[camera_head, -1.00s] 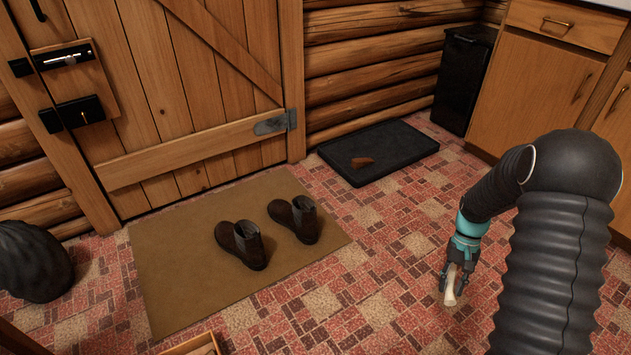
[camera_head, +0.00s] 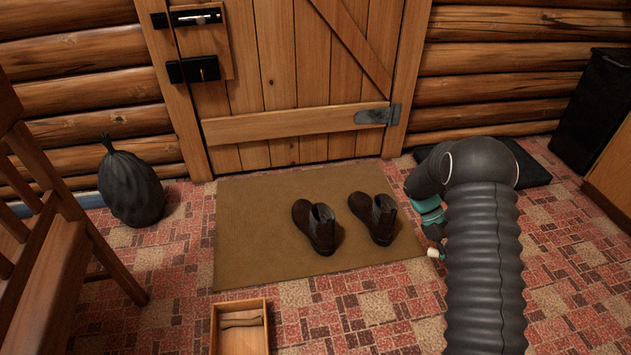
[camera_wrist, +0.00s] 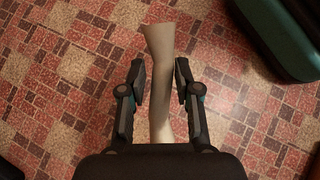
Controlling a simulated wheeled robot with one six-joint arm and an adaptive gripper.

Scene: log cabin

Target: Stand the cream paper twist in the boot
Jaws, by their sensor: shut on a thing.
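The cream paper twist (camera_wrist: 161,85) is between the fingers of my gripper (camera_wrist: 160,88) in the wrist view, a long pale piece flaring at its far end. My gripper is shut on it, held above the tiled floor. In the head view, the end of the twist (camera_head: 433,253) shows just below my gripper (camera_head: 436,246), right of the boots. Two dark brown boots stand upright on the mat: a left one (camera_head: 318,230) and a right one (camera_head: 376,219). Their openings face up. My gripper is apart from both.
The boots stand on a tan mat (camera_head: 255,240) before the wooden door (camera_head: 290,90). A wooden box (camera_head: 238,306) with a brown piece inside lies front left. A dark sack (camera_head: 130,187) and a wooden chair (camera_head: 60,270) stand left. A dark tray (camera_head: 530,164) is partly hidden behind my arm.

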